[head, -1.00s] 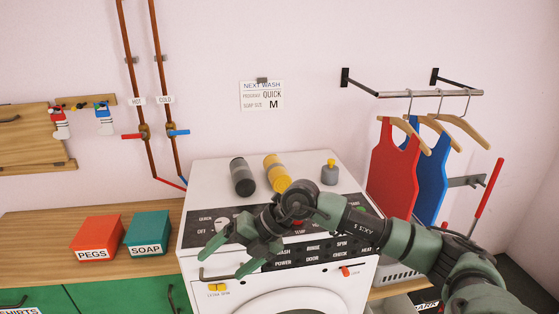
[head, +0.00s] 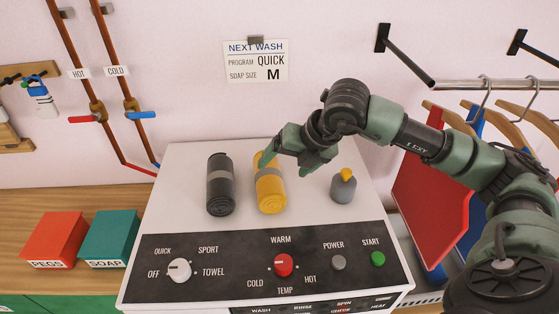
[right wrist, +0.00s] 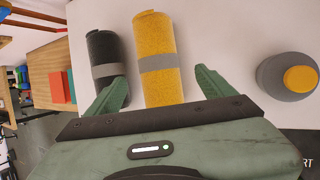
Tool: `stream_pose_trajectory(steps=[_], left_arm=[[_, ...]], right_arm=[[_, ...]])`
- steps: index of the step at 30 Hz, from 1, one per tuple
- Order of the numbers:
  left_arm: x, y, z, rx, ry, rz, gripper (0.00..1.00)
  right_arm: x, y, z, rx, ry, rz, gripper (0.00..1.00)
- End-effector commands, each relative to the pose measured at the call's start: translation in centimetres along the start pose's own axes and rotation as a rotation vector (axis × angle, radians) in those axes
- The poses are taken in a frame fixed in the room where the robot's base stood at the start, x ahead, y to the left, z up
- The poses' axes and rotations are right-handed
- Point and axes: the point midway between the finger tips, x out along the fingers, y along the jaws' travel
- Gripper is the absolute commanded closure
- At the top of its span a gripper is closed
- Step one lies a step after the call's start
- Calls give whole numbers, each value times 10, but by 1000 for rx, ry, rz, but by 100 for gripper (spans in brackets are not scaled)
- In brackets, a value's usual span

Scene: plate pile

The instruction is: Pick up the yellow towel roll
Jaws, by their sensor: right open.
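The yellow towel roll (head: 270,192) with a grey band lies on top of the white washing machine, to the right of a dark roll (head: 220,185). In the right wrist view the yellow roll (right wrist: 157,60) appears between the two fingers. My right gripper (head: 280,160) is over the far end of the yellow roll and hides part of it. In the right wrist view the right gripper (right wrist: 162,88) is open, one finger on each side of the roll. I cannot tell whether the fingers touch it. My left gripper is not in view.
The dark roll (right wrist: 105,65) lies close beside the left finger. A grey bottle with a yellow cap (head: 343,186) stands to the right. The control panel (head: 270,265) lies in front.

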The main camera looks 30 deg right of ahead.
Motion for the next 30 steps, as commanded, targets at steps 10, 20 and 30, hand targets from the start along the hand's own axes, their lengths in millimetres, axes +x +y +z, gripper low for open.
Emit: stream_pose_trajectory(steps=[10,20,30], left_arm=[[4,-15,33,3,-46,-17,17],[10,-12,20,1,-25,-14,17],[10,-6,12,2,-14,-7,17]], right_arm=[[34,-1,1,0,0,-1,16],[76,-2,3,-1,0,-1,16],[77,-2,4,-1,-1,-1,38]])
